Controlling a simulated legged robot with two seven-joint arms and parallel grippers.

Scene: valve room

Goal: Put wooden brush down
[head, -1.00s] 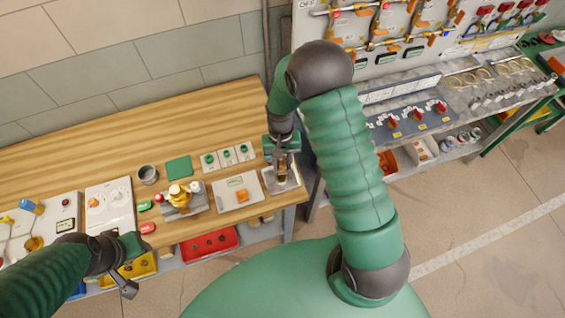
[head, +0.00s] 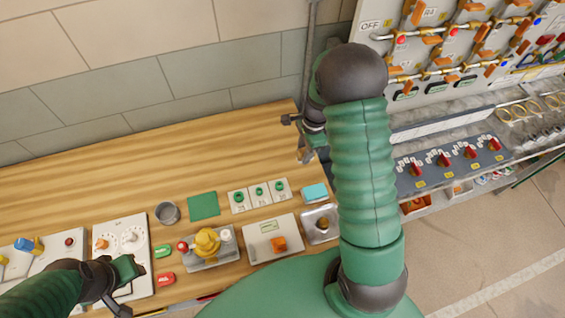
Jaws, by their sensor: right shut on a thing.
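My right gripper (head: 305,152) is at the back right end of the wooden workbench, mostly behind my own arm. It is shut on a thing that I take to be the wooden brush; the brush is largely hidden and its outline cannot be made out. A light blue block (head: 315,193) lies just behind the tray. My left gripper (head: 124,290) is over the front left of the bench, and its jaw opening is unclear.
The workbench (head: 120,172) has bare wood along its back. Near its front are a grey cup (head: 167,212), a green square (head: 204,205), a yellow valve unit (head: 207,242) and a panel with an orange knob (head: 272,238). A valve board (head: 450,40) stands at the right.

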